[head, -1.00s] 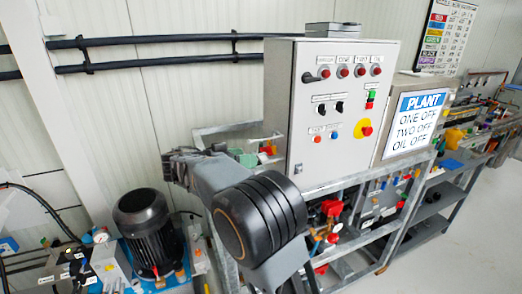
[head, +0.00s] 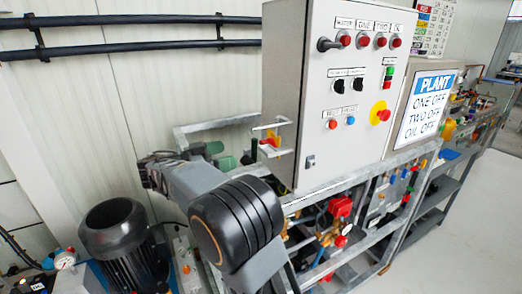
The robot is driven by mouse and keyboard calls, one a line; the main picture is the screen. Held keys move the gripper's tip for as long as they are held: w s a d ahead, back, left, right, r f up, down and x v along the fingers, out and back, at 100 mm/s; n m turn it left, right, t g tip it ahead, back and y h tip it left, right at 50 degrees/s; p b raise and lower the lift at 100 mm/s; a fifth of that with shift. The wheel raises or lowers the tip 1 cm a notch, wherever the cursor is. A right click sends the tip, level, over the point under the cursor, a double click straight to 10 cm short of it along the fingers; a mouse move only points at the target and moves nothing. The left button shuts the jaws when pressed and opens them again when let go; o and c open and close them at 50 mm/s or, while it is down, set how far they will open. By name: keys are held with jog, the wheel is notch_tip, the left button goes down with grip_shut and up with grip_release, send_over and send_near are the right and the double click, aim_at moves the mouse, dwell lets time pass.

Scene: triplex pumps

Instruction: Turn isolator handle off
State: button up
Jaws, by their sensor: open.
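My gripper (head: 286,138) appears as two pale fingers beside the panel's lower left side. My arm's large black joint and grey link show in front, hiding part of the frame.
A yellow-ringed red button (head: 380,114) and several lamps and switches are on the panel. A white PLANT sign (head: 424,108) stands to its right. A black motor (head: 117,240) is at lower left. A metal frame (head: 345,183) bears the panel. Clear floor (head: 470,230) lies at right.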

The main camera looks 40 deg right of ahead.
jog(key=d+p, duration=0.1)
jog(key=d, duration=0.3)
jog(key=s+d, duration=0.1)
jog(key=d, duration=0.3)
jog(key=s+d+p, duration=0.1)
jog(key=d, duration=0.4)
jog(key=shift+d+p, duration=0.1)
jog(key=shift+p, duration=0.25)
jog(key=c, duration=0.9)
